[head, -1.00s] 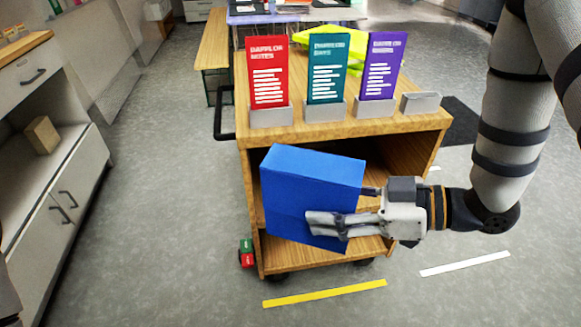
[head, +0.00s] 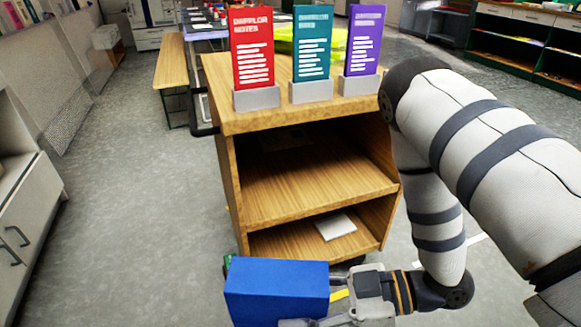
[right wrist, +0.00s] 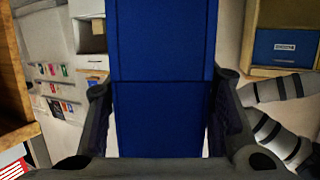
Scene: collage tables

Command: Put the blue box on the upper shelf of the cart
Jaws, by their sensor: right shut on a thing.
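The blue box (head: 275,290) is held low in front of the wooden cart (head: 236,185), at the bottom of the head view. My right gripper (head: 325,300) is shut on it from the right side; the lower finger is partly cut off by the frame. In the right wrist view the box (right wrist: 162,110) fills the middle between the two fingers (right wrist: 162,85). The cart's upper shelf (head: 315,185) is open at the front, with a dim flat item towards its back. The box is below this shelf's level and apart from it. My left gripper is not in view.
The lower shelf (head: 285,243) holds a pale flat item (head: 336,226). The cart top carries a red sign (head: 252,50), a teal sign (head: 312,42) and a purple sign (head: 364,42) in grey holders. A bench (head: 172,75) stands behind left. Floor is clear to the left.

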